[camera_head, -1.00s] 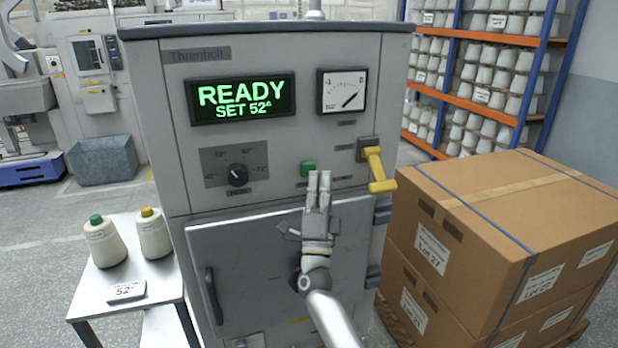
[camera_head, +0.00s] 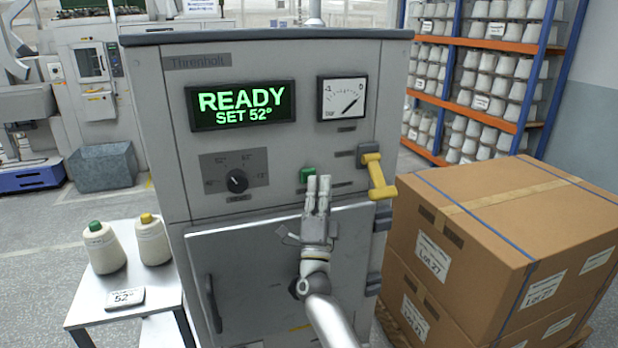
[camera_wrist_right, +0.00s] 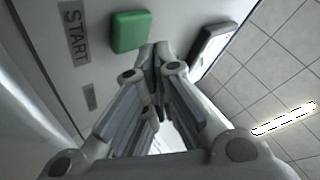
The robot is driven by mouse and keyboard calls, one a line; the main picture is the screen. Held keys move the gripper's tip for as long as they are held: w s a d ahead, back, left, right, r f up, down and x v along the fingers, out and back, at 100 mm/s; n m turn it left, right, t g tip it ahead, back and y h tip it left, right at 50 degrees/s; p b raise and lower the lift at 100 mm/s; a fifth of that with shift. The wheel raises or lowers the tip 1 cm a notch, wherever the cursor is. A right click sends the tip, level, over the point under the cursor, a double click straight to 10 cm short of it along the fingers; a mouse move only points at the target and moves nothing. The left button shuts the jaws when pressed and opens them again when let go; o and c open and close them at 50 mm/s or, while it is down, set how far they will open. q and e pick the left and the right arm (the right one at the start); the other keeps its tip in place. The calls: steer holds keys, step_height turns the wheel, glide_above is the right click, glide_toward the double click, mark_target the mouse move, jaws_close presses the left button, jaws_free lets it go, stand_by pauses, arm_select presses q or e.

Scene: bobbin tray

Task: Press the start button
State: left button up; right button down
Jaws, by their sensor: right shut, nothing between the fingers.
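The green start button (camera_head: 307,174) is on the front panel of the grey machine (camera_head: 240,155). In the right wrist view the green button (camera_wrist_right: 131,31) stands beside a START label (camera_wrist_right: 74,30). My right gripper (camera_head: 318,180) is shut and empty, with its fingertips just below and slightly right of the button in the head view. In the wrist view the fingertips (camera_wrist_right: 157,50) appear close to the button's lower edge; whether they touch it I cannot tell. The machine's display (camera_head: 241,106) reads READY, SET 52°. My left gripper is out of view.
A yellow lever (camera_head: 378,175) juts out right of the button. A rotary knob (camera_head: 237,181) is to the left. Stacked cardboard boxes (camera_head: 480,215) stand at the right. A small table (camera_head: 150,298) at the left holds two yarn cones (camera_head: 104,247) and a 52° card (camera_head: 125,298).

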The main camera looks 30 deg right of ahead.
stand_by(0.6)
steer(key=shift+w+d+b, duration=0.1)
steer(key=shift+w+b, duration=0.25)
steer(key=shift+w, duration=0.1)
steer(key=shift+w+d+b, duration=0.1)
steer(key=shift+w+b, duration=0.3)
stand_by(0.5)
steer(key=shift+s+r, duration=0.1)
stand_by(0.4)
steer(key=shift+s+a+p, duration=0.2)
steer(key=shift+s+p, duration=0.25)
steer(key=shift+s, duration=0.3)
steer(key=s+p, duration=0.1)
steer(key=s, duration=0.1)
steer(key=s+a+p, duration=0.1)
steer(key=s, duration=0.2)
steer(key=shift+a, duration=0.1)
